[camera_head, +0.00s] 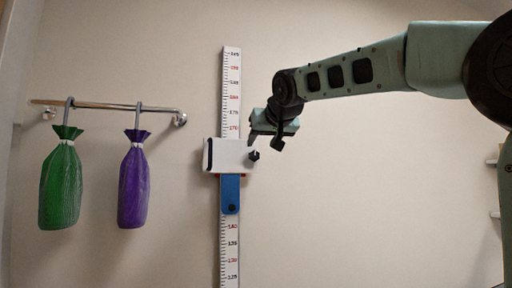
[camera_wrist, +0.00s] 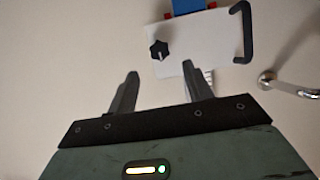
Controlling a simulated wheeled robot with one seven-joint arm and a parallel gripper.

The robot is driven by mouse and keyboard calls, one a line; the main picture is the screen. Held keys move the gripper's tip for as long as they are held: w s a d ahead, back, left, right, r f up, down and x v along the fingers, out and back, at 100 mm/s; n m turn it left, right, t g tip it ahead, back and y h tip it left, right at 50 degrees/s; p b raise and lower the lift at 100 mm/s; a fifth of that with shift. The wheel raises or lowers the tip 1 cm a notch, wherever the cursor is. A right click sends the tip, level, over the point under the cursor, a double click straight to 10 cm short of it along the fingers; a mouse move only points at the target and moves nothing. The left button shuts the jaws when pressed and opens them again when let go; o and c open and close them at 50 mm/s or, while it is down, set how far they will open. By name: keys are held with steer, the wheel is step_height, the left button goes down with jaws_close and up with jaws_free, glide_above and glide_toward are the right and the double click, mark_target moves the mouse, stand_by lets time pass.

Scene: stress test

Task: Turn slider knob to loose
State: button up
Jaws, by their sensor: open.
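A white slider block (camera_head: 228,156) sits on a vertical ruled scale (camera_head: 231,100) on the wall. A black lobed knob (camera_head: 254,155) is on the block's right side, and a dark handle bar (camera_head: 208,155) is on its left side. A blue piece (camera_head: 230,190) hangs below the block. In the wrist view the knob (camera_wrist: 159,49) has a light line on its face, and the white block (camera_wrist: 200,45) lies past the fingers. My gripper (camera_wrist: 160,82) is open and empty, with the knob beyond its fingertips, apart from them. In the head view my gripper (camera_head: 264,144) is close to the knob.
A wall rail (camera_head: 105,106) at left carries a green bag (camera_head: 60,185) and a purple bag (camera_head: 132,185). The rail's end also shows at right in the wrist view (camera_wrist: 290,88).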

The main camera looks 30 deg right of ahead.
mark_target(255, 154)
steer(key=p+x, duration=0.2)
steer(key=x, duration=0.5)
steer(key=shift+w+f+p, duration=0.1)
steer(key=shift+w+p, duration=0.1)
steer(key=shift+p, duration=0.15)
steer(key=c, duration=1)
